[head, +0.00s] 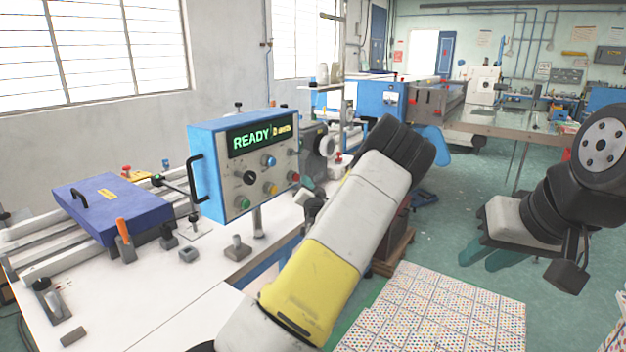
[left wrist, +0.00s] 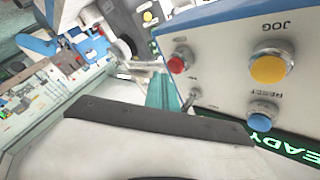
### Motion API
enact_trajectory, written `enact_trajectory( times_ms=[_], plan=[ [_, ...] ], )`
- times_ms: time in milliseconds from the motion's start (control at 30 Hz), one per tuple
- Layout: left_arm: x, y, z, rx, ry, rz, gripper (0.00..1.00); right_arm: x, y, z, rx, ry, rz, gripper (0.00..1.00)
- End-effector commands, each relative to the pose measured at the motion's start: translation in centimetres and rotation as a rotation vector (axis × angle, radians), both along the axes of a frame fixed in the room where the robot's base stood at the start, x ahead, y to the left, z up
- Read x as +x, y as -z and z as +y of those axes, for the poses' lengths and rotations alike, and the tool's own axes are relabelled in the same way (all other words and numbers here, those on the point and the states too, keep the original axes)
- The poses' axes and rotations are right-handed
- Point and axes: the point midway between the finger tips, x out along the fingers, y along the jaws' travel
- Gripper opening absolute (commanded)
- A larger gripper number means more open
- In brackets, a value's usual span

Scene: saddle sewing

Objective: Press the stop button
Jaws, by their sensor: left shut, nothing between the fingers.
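The blue control box (head: 208,135) stands on a post on the white table, its light panel facing me with a green READY display. A red button, the stop button (head: 295,177), is at the panel's lower right edge; it also shows in the left wrist view (left wrist: 176,64), where the panel appears upside down. My left gripper (head: 306,183) is shut and empty beside that edge, partly hidden by my arm. In the left wrist view its teal fingers (left wrist: 160,88) are close to the red button; I cannot tell whether they touch. My right gripper (head: 486,256) is open and empty, away at the right.
The panel also has a yellow JOG button (left wrist: 270,68), a blue RESET button (left wrist: 262,115) and a black knob (head: 250,177).

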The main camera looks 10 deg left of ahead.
Motion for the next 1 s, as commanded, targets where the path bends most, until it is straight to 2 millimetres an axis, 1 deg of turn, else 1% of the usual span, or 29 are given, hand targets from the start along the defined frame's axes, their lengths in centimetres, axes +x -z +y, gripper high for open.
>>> enact_trajectory(
  times_ms=[267, 367, 800, 900, 1000],
  plan=[
    [0.0, 0.0, 0.0, 0.000, 0.000, 0.000, 0.00, 0.0, 0.0, 0.0, 0.000, 0.000, 0.000, 0.29],
    [-0.1, 0.0, -0.4, 0.000, 0.000, 0.000, 0.00, 0.0, 0.0, 0.0, 0.000, 0.000, 0.000, 0.29],
    [-1.5, 0.0, -4.2, -0.001, 0.002, -0.001, 0.00, 0.0, 0.0, 0.0, 0.000, 0.000, 0.000, 0.29],
    [-1.7, 0.0, -4.7, -0.001, 0.000, 0.000, 0.00, 0.0, 0.0, 0.0, 0.000, 0.000, 0.000, 0.29],
    [-1.7, 0.0, -4.7, 0.000, 0.000, 0.000, 0.00, 0.0, 0.0, 0.0, 0.000, 0.000, 0.000, 0.29]
  ],
)
